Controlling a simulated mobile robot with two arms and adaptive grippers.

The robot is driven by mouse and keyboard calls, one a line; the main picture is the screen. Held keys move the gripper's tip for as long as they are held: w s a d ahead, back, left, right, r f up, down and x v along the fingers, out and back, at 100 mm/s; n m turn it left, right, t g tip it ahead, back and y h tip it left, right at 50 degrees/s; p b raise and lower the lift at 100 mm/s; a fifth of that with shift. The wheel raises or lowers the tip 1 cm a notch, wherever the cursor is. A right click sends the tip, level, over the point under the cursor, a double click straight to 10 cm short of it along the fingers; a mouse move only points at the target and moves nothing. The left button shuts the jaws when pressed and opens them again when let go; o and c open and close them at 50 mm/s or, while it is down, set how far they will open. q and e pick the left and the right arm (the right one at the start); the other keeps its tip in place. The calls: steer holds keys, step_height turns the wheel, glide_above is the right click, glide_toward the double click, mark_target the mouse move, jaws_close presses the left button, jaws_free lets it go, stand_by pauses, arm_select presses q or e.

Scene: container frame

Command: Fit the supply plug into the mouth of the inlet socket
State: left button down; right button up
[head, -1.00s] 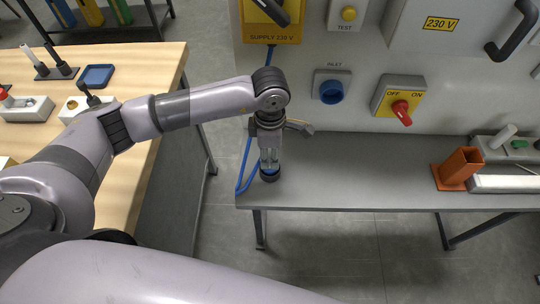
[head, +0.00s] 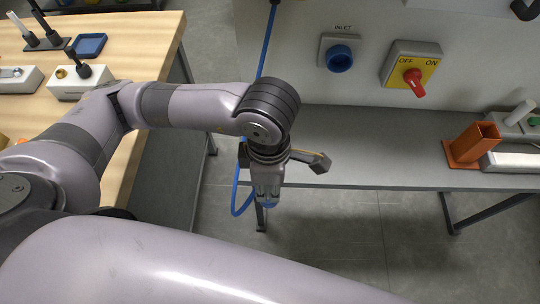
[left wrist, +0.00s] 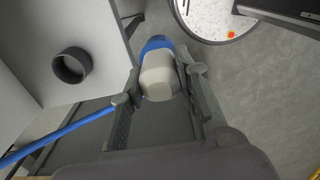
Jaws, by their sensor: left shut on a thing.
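The supply plug (left wrist: 158,75), pale grey with a blue end, sits between the two fingers of my left gripper (left wrist: 160,88) in the left wrist view. My left gripper (head: 266,198) is shut on it. In the head view the gripper points down in front of the grey bench's front edge, and the plug is mostly hidden by it. The inlet socket (head: 339,58), with a round blue mouth, is on the grey panel up and to the right of the gripper, well apart from the plug. My right gripper is out of view.
A blue cable (head: 267,45) hangs down past my left wrist. A dark ring (left wrist: 72,66) stands on a grey surface. A red switch (head: 413,84) on a yellow plate is right of the socket. An orange holder (head: 473,146) stands on the bench (head: 380,150), whose middle is clear.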

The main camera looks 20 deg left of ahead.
mark_target(268, 200)
arm_select(q)
steer(key=shift+s+d+r, duration=0.1)
steer(key=shift+s+d, duration=0.15)
steer(key=shift+s, duration=0.55)
steer(key=shift+s+r, duration=0.1)
steer(key=shift+r, duration=0.15)
steer(key=shift+r+p, duration=1.15)
steer(key=shift+r, duration=0.8)
